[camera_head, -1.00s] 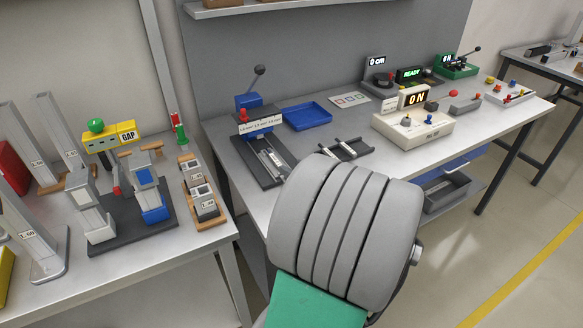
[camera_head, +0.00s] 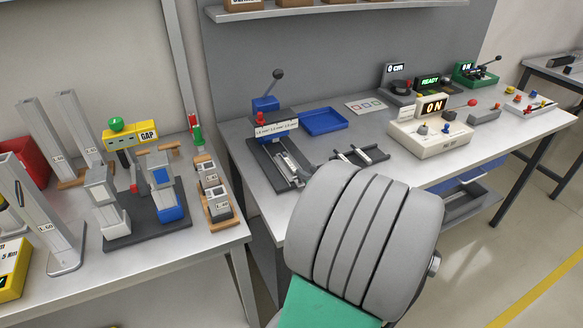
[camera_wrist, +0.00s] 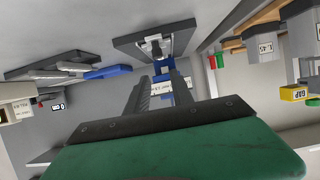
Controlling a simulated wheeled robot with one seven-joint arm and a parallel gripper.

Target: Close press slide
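The blue press (camera_head: 266,104) with a dark lever and a white label strip stands on a dark base plate (camera_head: 262,155) on the middle bench. A pale metal slide (camera_head: 289,165) on rails extends from the press front along the base. In the wrist view, which looks upside down, the press (camera_wrist: 163,68) and its slide (camera_wrist: 156,46) lie ahead of my gripper (camera_wrist: 160,84). The two dark fingers are apart, with nothing visibly held between them. The fingers partly overlap the press in that view; contact cannot be told. My grey arm hides the gripper in the head view.
A blue tray (camera_head: 325,121) and a dark railed fixture (camera_head: 360,156) sit right of the press. A white "ON" console (camera_head: 430,138) stands farther right. The left bench holds the GAP gauge fixture (camera_head: 130,138) and several blocks. A shelf (camera_head: 335,10) overhangs the back.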

